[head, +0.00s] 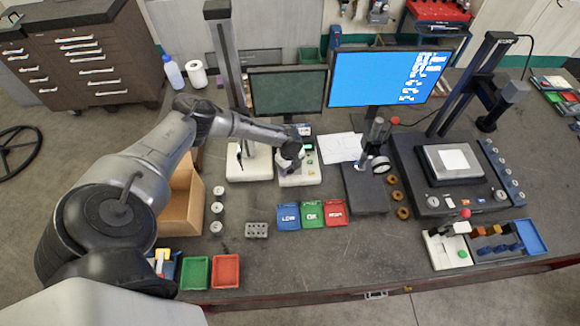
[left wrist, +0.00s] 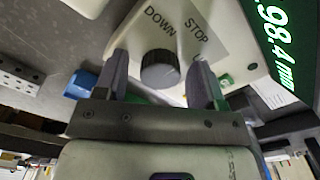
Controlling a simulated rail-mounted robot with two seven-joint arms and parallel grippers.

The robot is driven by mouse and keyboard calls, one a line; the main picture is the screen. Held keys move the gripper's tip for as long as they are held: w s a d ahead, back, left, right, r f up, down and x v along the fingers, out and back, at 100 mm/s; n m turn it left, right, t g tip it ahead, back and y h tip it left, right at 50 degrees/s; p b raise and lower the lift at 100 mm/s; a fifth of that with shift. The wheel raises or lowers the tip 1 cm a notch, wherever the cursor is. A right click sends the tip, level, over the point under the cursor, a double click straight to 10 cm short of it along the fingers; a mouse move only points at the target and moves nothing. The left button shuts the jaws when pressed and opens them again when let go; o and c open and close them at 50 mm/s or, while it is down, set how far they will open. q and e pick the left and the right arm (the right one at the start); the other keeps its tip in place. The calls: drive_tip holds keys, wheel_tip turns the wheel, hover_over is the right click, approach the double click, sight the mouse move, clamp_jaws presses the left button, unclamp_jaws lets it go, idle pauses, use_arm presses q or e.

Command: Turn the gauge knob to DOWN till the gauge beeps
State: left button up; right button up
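The gauge's white base (head: 301,178) stands mid-bench in the head view, beside a tall dark column. In the left wrist view its panel (left wrist: 197,18) carries the words DOWN and STOP, with a dark round knob (left wrist: 160,70) below them. A green-lit display (left wrist: 277,42) at the right reads 98.4 mm, with its left end cut off. My left gripper (left wrist: 160,68) is open, its fingers on both sides of the knob with gaps visible; it also shows over the base in the head view (head: 291,160). The knob's pointer cannot be made out. My right gripper is not in view.
Blue, green and red bins (head: 312,213) stand in front of the gauge. A dark gauge stand (head: 364,190) is to its right, and two monitors (head: 286,93) stand behind. The bench front between the bins and the right-hand fixture (head: 447,249) is mostly clear.

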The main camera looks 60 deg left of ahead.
use_arm(q)
drive_tip(key=c, duration=0.8)
drive_tip(key=shift+c, duration=0.2)
